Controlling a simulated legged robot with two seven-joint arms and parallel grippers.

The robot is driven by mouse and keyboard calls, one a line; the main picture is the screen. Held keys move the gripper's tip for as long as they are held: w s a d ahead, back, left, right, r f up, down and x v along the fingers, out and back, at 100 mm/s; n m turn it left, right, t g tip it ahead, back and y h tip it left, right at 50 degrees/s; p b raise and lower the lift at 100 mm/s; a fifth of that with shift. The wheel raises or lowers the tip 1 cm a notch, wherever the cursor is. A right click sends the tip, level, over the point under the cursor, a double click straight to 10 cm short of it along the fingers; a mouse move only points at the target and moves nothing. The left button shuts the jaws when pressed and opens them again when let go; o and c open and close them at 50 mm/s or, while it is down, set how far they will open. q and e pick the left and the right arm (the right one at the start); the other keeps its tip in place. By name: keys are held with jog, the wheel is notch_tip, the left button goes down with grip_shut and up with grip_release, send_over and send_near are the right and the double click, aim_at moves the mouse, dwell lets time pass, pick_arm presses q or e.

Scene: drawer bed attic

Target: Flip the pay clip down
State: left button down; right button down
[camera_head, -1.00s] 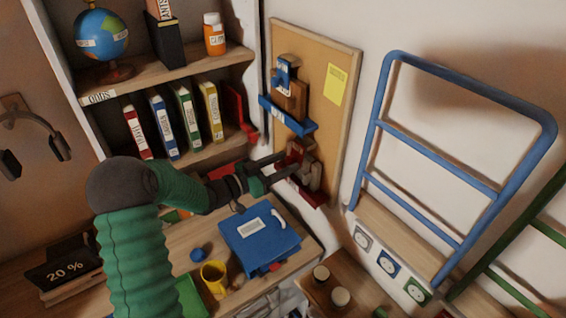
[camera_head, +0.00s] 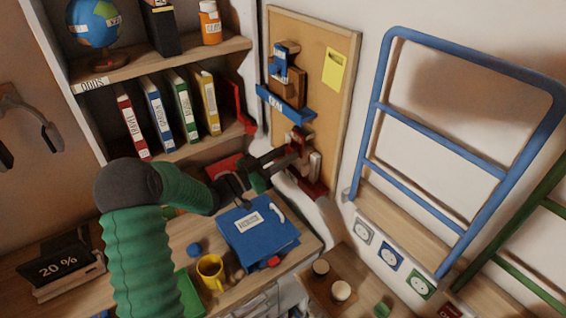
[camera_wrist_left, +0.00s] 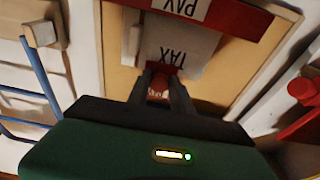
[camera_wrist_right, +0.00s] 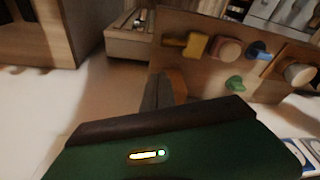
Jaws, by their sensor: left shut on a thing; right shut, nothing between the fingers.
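The pay clip shows a red bar (camera_wrist_left: 238,22) with an upside-down "PAY" label in the left wrist view. A white sheet marked "TAX" (camera_wrist_left: 182,48) hangs beside it. In the head view the red clip (camera_head: 312,187) is low on the corkboard, partly hidden by my left gripper (camera_head: 291,155). In the left wrist view the left gripper (camera_wrist_left: 161,84) is shut on a small red part of the clip, in front of the sheet. My right gripper (camera_wrist_right: 162,90) is shut and empty in the right wrist view; it is outside the head view.
A blue clip (camera_head: 287,105) sits above on the corkboard (camera_head: 312,50), near a yellow note (camera_head: 335,76). The bookshelf (camera_head: 195,62) is left of the board. A blue folder (camera_head: 258,228) and yellow mug (camera_head: 210,271) lie below. A blue rail frame (camera_head: 440,140) stands right.

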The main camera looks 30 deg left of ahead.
jog(key=shift+x, duration=0.8)
jog(key=shift+s+r, duration=0.1)
jog(key=shift+s, duration=0.15)
pick_arm(q)
jog(key=shift+w+f+t, duration=0.1)
jog(key=shift+f+t, duration=0.1)
jog(key=shift+t, duration=0.2)
jog(key=c, duration=1.1)
grip_release()
jog(key=shift+c, duration=0.2)
pick_arm(e)
jog(key=shift+w+a, duration=0.1)
pick_arm(q)
jog(key=b+v, duration=0.1)
jog(key=v, duration=1.5)
jog(key=shift+s+a+f+b, duration=0.2)
jog(key=shift+s+a+b, duration=0.1)
jog(key=shift+b, duration=0.1)
pick_arm(e)
jog(key=shift+x, duration=0.75)
jog(key=shift+s, duration=0.25)
